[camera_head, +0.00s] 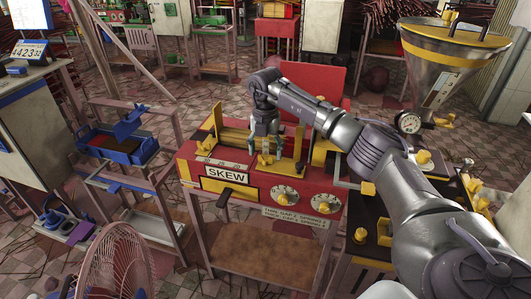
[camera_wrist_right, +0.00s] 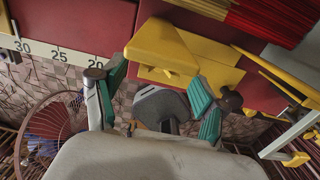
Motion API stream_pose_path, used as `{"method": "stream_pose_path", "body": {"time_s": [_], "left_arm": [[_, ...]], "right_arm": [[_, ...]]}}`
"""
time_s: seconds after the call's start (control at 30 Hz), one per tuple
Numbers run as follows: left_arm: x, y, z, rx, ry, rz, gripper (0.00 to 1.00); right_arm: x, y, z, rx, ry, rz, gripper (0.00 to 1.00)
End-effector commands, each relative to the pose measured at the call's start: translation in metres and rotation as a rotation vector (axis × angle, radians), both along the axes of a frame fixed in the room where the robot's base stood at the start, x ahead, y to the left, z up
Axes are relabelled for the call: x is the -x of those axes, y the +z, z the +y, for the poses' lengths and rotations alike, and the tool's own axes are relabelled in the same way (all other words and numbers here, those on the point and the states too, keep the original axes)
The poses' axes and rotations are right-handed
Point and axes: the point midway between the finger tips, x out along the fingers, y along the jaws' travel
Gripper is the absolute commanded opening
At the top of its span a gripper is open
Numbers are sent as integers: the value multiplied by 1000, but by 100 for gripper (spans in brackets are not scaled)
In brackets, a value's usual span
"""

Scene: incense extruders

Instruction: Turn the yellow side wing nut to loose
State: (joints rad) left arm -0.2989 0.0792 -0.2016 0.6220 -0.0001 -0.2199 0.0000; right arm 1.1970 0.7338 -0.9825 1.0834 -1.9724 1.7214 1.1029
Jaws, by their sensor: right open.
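My right gripper (camera_head: 267,158) reaches down over the top of the red machine (camera_head: 190,160), between its upright yellow plates. In the right wrist view the gripper (camera_wrist_right: 155,92) has its two green-padded fingers spread apart, with nothing held. A yellow wedge-shaped piece (camera_wrist_right: 160,45) lies just beyond the gap between the fingers; I cannot tell whether it is the side wing nut. My left gripper is not in view.
A dark lever with a round end (camera_wrist_right: 228,100) stands close to one finger. A numbered scale (camera_wrist_right: 60,57) runs along the machine. A metal funnel (camera_head: 445,70) stands at the right. A fan (camera_head: 112,255) is at the lower left.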

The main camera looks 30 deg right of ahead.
Motion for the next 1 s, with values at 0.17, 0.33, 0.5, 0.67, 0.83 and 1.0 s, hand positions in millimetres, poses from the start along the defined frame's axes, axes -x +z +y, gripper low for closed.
{"method": "stream_pose_path", "body": {"time_s": [0.17, 0.33, 0.5, 0.67, 0.83, 1.0], "left_arm": [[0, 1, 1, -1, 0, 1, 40], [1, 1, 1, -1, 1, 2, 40], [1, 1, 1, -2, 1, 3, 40], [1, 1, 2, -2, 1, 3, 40], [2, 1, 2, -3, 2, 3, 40], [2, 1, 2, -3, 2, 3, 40]], "right_arm": [[0, -12, 0, 1, 0, 1, 73], [0, -13, 0, 0, 1, 0, 73], [0, -13, 0, 0, 1, 0, 63], [0, -13, 0, 0, 1, 0, 36], [0, -13, 0, 0, 1, 0, 13], [0, -12, 0, 0, 13, 0, 13]]}}
